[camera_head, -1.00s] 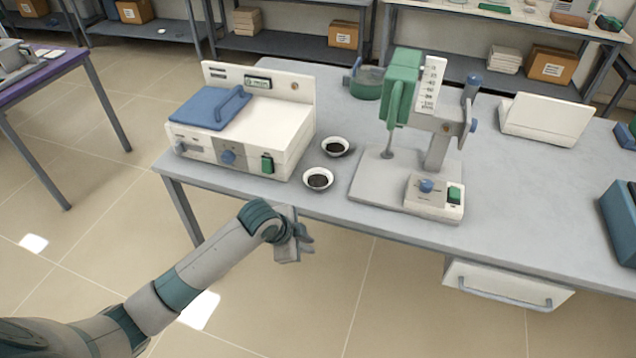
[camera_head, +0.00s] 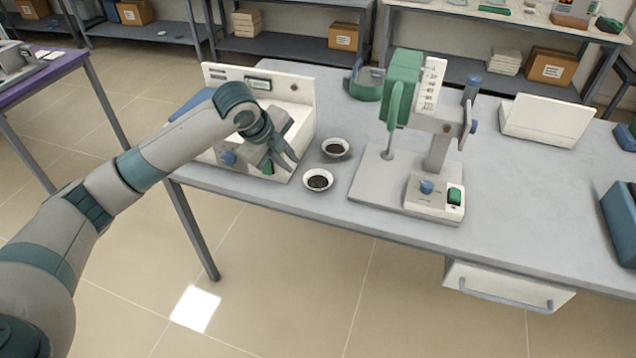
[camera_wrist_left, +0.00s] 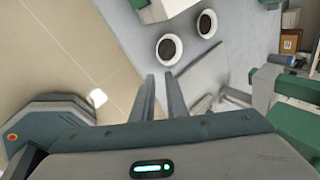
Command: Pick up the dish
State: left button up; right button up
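Two small white dishes with dark contents stand on the grey table: a near dish (camera_head: 318,180) by the front edge and a far dish (camera_head: 335,147) just behind it. Both also show in the left wrist view, the near dish (camera_wrist_left: 170,49) and the far dish (camera_wrist_left: 207,23), ahead of the fingers. My left gripper (camera_head: 289,163) is in front of the white device, above and left of the near dish. Its two fingers (camera_wrist_left: 161,80) are apart with nothing between them. It touches neither dish. My right gripper is out of view.
A white device (camera_head: 298,118) with a blue lid stands left of the dishes, partly hidden by my left arm. A green-headed stand (camera_head: 372,178) is close on their right. A white open box (camera_head: 545,120) is farther right. The table's front middle is clear.

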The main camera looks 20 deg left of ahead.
pick_arm(q)
jog(key=shift+f, duration=0.15)
